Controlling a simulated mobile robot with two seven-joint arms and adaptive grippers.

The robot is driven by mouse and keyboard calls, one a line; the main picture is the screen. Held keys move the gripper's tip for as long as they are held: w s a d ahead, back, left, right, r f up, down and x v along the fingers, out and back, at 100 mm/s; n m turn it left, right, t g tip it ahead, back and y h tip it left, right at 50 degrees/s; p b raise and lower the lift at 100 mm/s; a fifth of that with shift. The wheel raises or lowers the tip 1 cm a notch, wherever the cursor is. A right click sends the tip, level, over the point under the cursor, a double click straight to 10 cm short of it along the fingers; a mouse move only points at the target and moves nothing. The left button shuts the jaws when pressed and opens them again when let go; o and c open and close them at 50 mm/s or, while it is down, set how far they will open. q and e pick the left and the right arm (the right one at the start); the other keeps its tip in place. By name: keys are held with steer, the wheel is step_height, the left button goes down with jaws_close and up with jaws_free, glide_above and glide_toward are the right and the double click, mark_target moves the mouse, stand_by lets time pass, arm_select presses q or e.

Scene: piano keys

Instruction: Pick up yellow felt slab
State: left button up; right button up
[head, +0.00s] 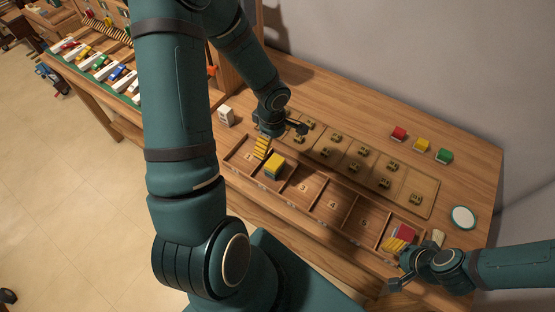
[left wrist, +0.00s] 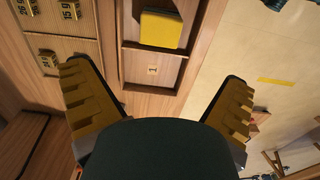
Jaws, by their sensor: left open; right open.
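A yellow felt slab (head: 275,160) lies on top of a small stack with green showing below it, in the wooden tray's second compartment. In the left wrist view the yellow slab (left wrist: 161,29) shows in the compartment beside the one marked 1. My left gripper (head: 280,138) is above the tray's left end, open and empty, apart from the slab. In the left wrist view its two yellow-padded fingers (left wrist: 157,105) are spread wide. My right gripper (head: 397,256) is open at the tray's right end, close to a red block (head: 406,230); whether they touch is unclear.
The tray (head: 322,213) has several numbered compartments, the middle ones empty. Behind it lies a board with small numbered blocks (head: 336,137). A white die (head: 226,115) stands left; a round white disc (head: 463,217) lies right.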

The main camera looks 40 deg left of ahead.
arm_select(q)
glide_above(275, 162)
steer(key=f, duration=0.5)
steer(key=shift+s+a+f+b, duration=0.1)
steer(key=shift+a+f+b, duration=0.15)
steer(key=shift+f+b, duration=0.1)
steer(key=shift+d+f+b, duration=0.15)
steer(key=shift+f+b, duration=0.15)
steer(key=shift+f, duration=2.45)
arm_select(e)
steer(key=shift+w+f, duration=0.15)
steer(key=shift+f, duration=0.7)
arm_select(q)
steer(key=c, duration=0.9)
